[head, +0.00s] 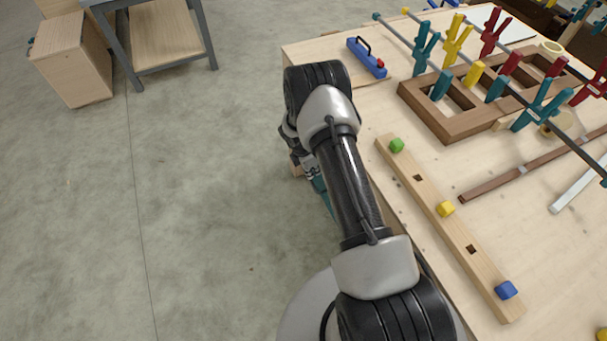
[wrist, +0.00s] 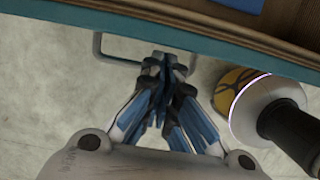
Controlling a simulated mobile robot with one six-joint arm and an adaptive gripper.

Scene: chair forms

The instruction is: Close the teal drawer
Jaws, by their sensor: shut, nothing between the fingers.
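The teal drawer (wrist: 220,43) crosses the top of the wrist view as a slanting teal front with brown wood and a blue patch behind it. In the head view a small teal strip (head: 325,194) shows beside the workbench's left side, mostly hidden by my arm. A grey loop handle (wrist: 98,47) stands out from the teal front. My gripper (wrist: 165,62) is shut and empty, its fingertips at the handle, overlapping the loop in the picture. I cannot tell whether they touch it. In the head view my arm mostly hides the gripper.
The workbench (head: 330,50) fills the right, holding a wooden strip (head: 432,205) with coloured blocks, a brown frame (head: 440,122) with clamps, and a blue level-like tool (head: 367,58). A wooden cabinet (head: 72,60) stands far left. The grey floor (head: 200,200) left of the bench is clear.

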